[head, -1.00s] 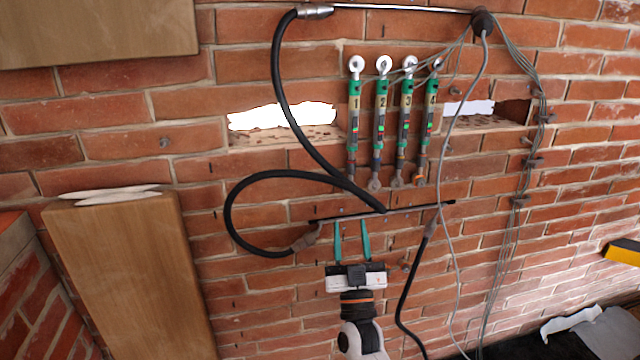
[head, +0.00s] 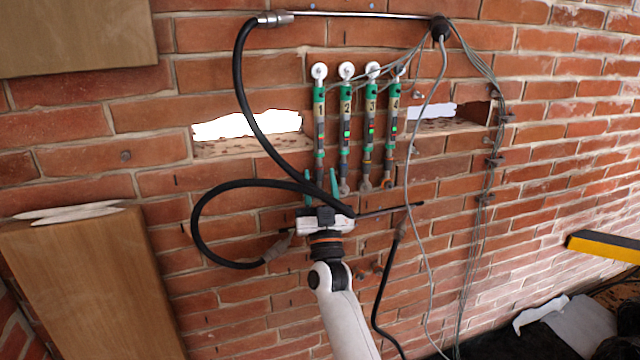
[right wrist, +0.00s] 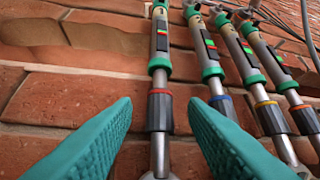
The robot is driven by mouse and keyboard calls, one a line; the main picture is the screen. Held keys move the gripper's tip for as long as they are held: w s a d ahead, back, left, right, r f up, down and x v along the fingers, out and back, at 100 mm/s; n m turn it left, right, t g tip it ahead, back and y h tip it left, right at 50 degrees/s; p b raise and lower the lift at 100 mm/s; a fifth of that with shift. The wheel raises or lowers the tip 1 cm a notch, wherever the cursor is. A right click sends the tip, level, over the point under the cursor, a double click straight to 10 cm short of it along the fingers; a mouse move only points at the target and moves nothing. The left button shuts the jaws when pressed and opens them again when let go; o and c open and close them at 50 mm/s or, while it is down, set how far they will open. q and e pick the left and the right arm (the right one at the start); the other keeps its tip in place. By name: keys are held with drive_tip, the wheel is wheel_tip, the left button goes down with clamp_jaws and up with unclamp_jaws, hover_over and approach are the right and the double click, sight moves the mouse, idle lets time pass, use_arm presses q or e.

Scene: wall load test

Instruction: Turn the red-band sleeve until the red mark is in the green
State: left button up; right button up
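Four numbered rods hang on the brick wall. Rod 1 (head: 319,112) is the leftmost; in the right wrist view it carries a grey sleeve (right wrist: 159,113) with a red band at its top. A dark window (right wrist: 161,42) above has a small coloured strip with red and green; the exact mark position is too small to tell. My right gripper (head: 321,186) is open below rod 1. Its two teal fingers (right wrist: 162,135) show on either side of the red-band sleeve's line, apart from it, with nothing between them gripped. My left gripper is not in view.
Rod 2 (right wrist: 222,103) with a blue band stands close to the right finger; rods 3 (head: 369,120) and 4 (head: 392,118) follow. A black hose (head: 246,90) loops left of and across near my gripper. A thin bar (head: 385,211) crosses below the rods.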

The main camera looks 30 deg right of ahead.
drive_tip(key=shift+c, duration=0.6)
clamp_jaws()
drive_tip(key=shift+s+d+n+t+y, duration=0.1)
drive_tip(key=shift+n+t+y, duration=0.45)
drive_tip(key=shift+y, duration=0.65)
drive_tip(key=shift+d+n+t+y, duration=0.1)
drive_tip(key=shift+n+t+y, duration=0.25)
drive_tip(key=shift+n+y, duration=0.6)
drive_tip(key=shift+d+n+t+y+b, duration=0.1)
drive_tip(key=shift+n+t+y+b, duration=0.2)
drive_tip(key=shift+y, duration=1.25)
drive_tip(key=shift+d+n+t+y+b, duration=0.1)
drive_tip(key=shift+n+y+b, duration=0.3)
drive_tip(key=shift+y, duration=1.1)
drive_tip(key=shift+o, duration=0.6)
unclamp_jaws()
